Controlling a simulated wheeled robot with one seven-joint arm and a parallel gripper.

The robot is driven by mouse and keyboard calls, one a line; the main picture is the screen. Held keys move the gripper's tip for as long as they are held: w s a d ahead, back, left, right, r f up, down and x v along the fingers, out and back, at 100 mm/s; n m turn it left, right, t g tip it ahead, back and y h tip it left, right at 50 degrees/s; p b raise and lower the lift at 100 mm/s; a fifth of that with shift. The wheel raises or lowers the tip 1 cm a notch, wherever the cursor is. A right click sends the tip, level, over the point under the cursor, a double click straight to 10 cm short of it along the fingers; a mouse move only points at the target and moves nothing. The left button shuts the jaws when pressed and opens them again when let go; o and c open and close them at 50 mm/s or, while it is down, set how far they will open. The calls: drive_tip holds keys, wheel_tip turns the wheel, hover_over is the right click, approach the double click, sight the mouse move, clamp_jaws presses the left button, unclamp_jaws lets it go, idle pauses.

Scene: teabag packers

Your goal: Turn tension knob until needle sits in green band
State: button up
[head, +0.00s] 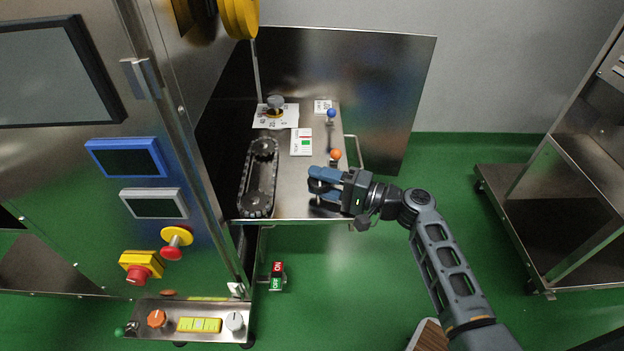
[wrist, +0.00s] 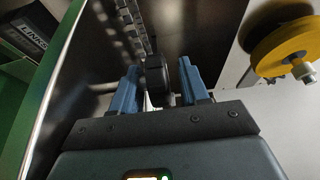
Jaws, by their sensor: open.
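A grey knob (head: 275,102) stands on a white printed plate at the back of the steel shelf. Beside it is a white panel (head: 303,141) with a green and a red mark. It may be the tension gauge; its needle is too small to read. My gripper (head: 318,184) is open above the shelf's front right part, its blue fingers pointing left, well in front of the grey knob. In the wrist view, a dark round part (wrist: 157,76) shows between the blue fingertips (wrist: 160,88); I cannot tell what it is or whether it is touched.
A black chain loop (head: 247,178) lies left of my gripper. Levers with a blue ball (head: 331,113) and an orange ball (head: 336,154) stand along the right side. A lower panel has an orange knob (head: 157,318) and a pale knob (head: 235,321). A steel cart (head: 540,220) stands right.

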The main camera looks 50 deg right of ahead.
drive_tip(key=shift+x, duration=1.15)
clamp_jaws()
